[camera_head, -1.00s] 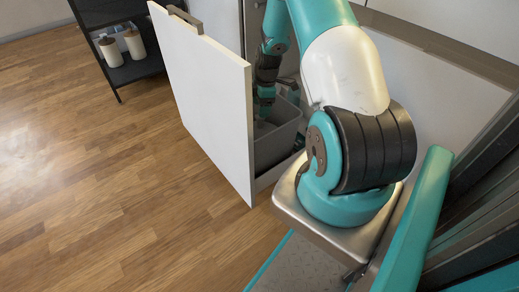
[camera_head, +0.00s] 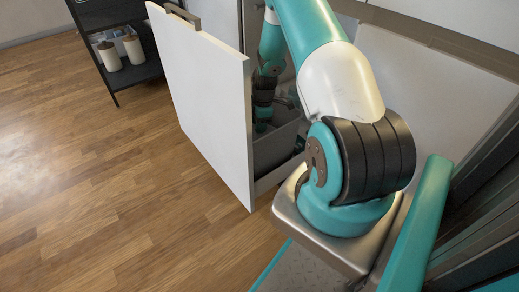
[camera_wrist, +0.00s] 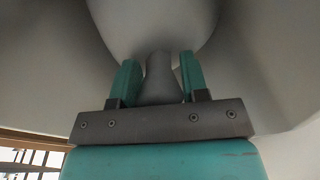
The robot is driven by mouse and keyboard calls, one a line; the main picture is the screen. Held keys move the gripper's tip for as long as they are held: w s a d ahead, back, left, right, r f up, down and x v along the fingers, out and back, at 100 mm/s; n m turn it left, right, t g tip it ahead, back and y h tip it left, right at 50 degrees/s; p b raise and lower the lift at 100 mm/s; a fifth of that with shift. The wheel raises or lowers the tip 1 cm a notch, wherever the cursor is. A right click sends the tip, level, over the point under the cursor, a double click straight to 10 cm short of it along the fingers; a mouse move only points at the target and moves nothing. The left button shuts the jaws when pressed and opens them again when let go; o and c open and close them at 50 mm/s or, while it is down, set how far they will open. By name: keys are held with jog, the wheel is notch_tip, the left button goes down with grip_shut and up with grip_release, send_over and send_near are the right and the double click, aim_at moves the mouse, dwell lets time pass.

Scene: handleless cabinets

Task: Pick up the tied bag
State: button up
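The tied bag (camera_wrist: 155,25) is grey and rounded and fills the top middle of the wrist view. Its narrow tied neck (camera_wrist: 162,75) points toward my gripper (camera_wrist: 160,68). The two teal fingers stand apart, one on each side of the neck. A small gap seems to show between the neck and each finger, so they look open around it. In the head view my gripper (camera_head: 262,125) is down inside the drawer's grey bin (camera_head: 277,148). The bag cannot be made out there.
The white drawer front (camera_head: 205,100) stands pulled out, left of my arm. Grey bin walls surround the bag in the wrist view. A dark shelf (camera_head: 133,75) with white containers (camera_head: 134,48) stands at the back left. The wooden floor (camera_head: 90,180) is clear.

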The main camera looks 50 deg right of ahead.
grip_shut()
jog(key=shift+r, duration=0.1)
